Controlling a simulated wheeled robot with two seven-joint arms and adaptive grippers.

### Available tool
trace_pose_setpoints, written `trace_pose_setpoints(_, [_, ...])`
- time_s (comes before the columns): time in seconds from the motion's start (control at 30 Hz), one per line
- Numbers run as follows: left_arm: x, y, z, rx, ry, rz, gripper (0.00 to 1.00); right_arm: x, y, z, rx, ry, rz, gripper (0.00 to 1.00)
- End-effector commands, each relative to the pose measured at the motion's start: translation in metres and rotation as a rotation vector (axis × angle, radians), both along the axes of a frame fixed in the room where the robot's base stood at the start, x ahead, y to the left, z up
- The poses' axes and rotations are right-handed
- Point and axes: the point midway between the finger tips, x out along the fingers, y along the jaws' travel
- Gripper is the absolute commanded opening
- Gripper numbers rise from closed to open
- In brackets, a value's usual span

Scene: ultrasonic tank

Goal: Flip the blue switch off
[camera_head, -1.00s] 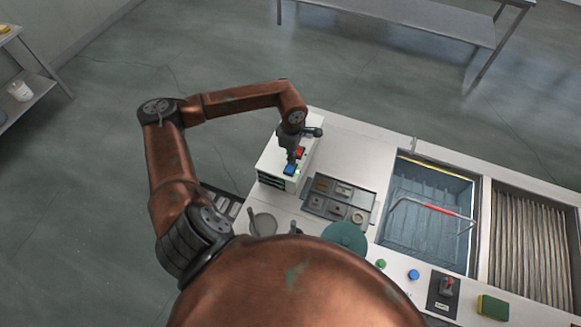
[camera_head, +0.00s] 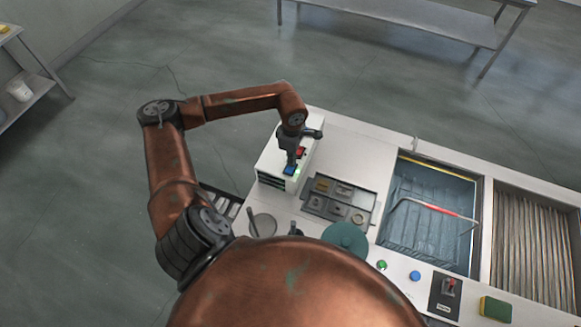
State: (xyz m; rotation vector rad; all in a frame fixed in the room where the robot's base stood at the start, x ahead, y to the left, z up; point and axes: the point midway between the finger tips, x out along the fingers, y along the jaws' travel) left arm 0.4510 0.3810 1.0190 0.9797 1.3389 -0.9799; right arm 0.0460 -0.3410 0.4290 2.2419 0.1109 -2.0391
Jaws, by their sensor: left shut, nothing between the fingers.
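The blue switch (camera_head: 290,170) sits on top of the white control box (camera_head: 272,160) at the left end of the bench. A red switch (camera_head: 300,151) is just behind it on the same box. My left gripper (camera_head: 291,162) is shut and empty, pointing down with its tips at the blue switch. I cannot tell whether the tips touch it. The gripper hides part of the switch, so its tilt is unclear. A small green glow shows beside the blue switch. My right gripper is not in view.
A grey tray of small parts (camera_head: 339,198) lies right of the box. Beyond are a water tank (camera_head: 427,215) with a red-handled basket, a teal round lid (camera_head: 346,238), green and blue buttons, a red-knobbed switch plate and a sponge (camera_head: 495,309).

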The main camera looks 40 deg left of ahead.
Motion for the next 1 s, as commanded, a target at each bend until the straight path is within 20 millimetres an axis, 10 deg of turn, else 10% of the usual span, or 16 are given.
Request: trace_pose_setpoints(1.0, [0.000,0.000,0.039,0.001,-0.002,0.000,0.00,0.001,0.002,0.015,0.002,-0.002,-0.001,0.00])
